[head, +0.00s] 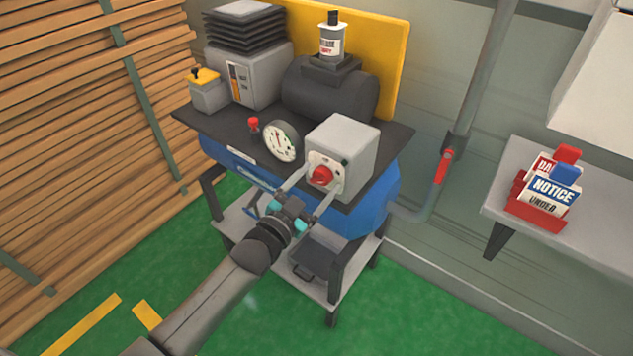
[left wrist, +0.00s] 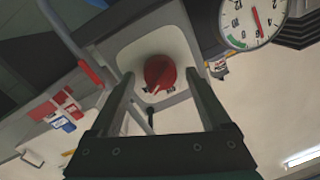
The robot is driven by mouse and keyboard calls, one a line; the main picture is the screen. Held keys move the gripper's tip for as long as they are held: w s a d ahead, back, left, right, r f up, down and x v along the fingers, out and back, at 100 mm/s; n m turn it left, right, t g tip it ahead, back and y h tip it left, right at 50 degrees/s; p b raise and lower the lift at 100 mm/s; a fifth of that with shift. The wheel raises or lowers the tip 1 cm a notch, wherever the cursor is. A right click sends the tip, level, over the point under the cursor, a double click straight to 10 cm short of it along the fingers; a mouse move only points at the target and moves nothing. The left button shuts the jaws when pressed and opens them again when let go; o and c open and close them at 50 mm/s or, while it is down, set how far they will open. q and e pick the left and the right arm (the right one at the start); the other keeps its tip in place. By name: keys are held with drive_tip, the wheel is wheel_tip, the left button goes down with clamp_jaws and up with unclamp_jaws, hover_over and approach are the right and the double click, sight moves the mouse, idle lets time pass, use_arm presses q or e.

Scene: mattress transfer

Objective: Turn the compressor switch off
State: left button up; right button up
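The compressor (head: 377,197) is a blue tank with a dark top plate and stands on a grey stand. A grey switch box (head: 348,143) sits on its front right corner. The box carries a red rotary switch (head: 321,176) on a light plate. My left gripper (head: 303,188) is open in front of the box, with its fingers pointing at the switch. In the left wrist view the red switch (left wrist: 159,72) lies between the two spread fingers (left wrist: 161,85), which appear apart from it. My right gripper is not in view.
A pressure gauge (head: 281,141) and a small red knob (head: 253,124) are left of the box. A red-handled pipe valve (head: 444,166) is to the right. A shelf (head: 590,235) holds notice tags (head: 553,190). Stacked planks (head: 70,110) stand at left; green floor is open in front.

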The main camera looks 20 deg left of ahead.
use_arm(q)
clamp_jaws()
idle(0.4)
drive_tip(key=n+p, duration=0.2)
drive_tip(key=shift+r+n, duration=0.15)
drive_tip(key=shift+n, duration=0.15)
drive_tip(key=n+p, duration=0.1)
drive_tip(key=n, duration=0.1)
drive_tip(key=shift+a+n, duration=0.1)
drive_tip(key=shift+n, duration=0.2)
drive_tip(key=n+p, duration=0.1)
drive_tip(key=n, duration=0.2)
drive_tip(key=shift+g, duration=0.4)
drive_tip(key=shift+n+h, duration=0.4)
drive_tip(key=shift+n, duration=1.2)
